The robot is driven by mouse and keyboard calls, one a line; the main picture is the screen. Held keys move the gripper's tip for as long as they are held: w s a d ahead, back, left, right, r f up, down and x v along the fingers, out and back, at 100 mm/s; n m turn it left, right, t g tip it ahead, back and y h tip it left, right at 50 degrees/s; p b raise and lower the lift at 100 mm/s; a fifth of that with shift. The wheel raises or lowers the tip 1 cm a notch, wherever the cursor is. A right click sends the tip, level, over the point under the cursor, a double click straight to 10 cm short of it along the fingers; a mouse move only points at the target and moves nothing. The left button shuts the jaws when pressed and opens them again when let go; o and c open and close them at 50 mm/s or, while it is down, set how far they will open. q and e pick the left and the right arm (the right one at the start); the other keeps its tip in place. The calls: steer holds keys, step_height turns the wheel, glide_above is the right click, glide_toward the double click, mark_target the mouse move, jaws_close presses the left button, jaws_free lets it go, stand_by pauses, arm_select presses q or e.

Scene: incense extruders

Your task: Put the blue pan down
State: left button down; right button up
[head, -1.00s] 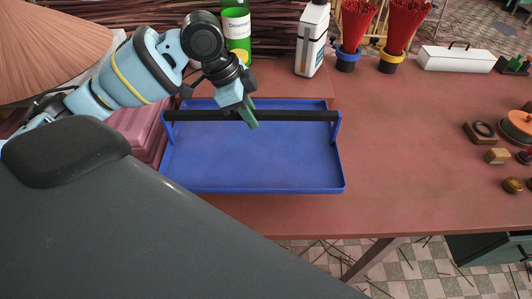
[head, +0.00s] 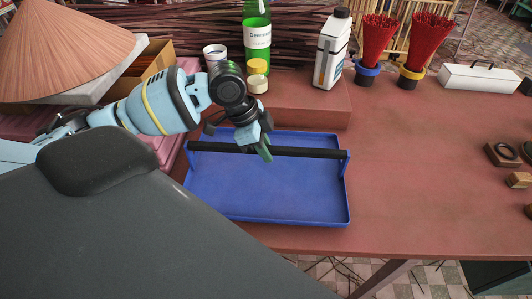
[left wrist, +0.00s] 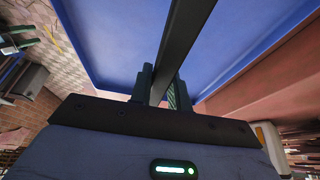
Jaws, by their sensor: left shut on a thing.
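The blue pan (head: 265,192) is a shallow blue tray with a black bar handle (head: 310,153) across it on blue end posts. In the head view it is over the red-brown table near the front edge; I cannot tell whether its underside touches the table. My left gripper (head: 264,153) is shut on the black handle near its middle. The left wrist view shows the black bar (left wrist: 180,50) between the two green-tipped fingers (left wrist: 160,88), with the blue pan floor (left wrist: 115,40) behind it. My right gripper is not in view.
The red-brown table (head: 430,165) is clear right of the pan. A raised ledge (head: 310,100) behind it holds a green bottle (head: 257,40), a white jug (head: 331,50) and small jars. Pots of red sticks (head: 375,50), a white toolbox (head: 480,78) and small wooden blocks (head: 502,154) stand farther right.

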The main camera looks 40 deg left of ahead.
arm_select(q)
steer(key=shift+f, duration=0.95)
steer(key=c, duration=1.3)
jaws_free()
steer(key=shift+f, duration=0.1)
steer(key=p+v, duration=0.1)
steer(key=v, duration=1.1)
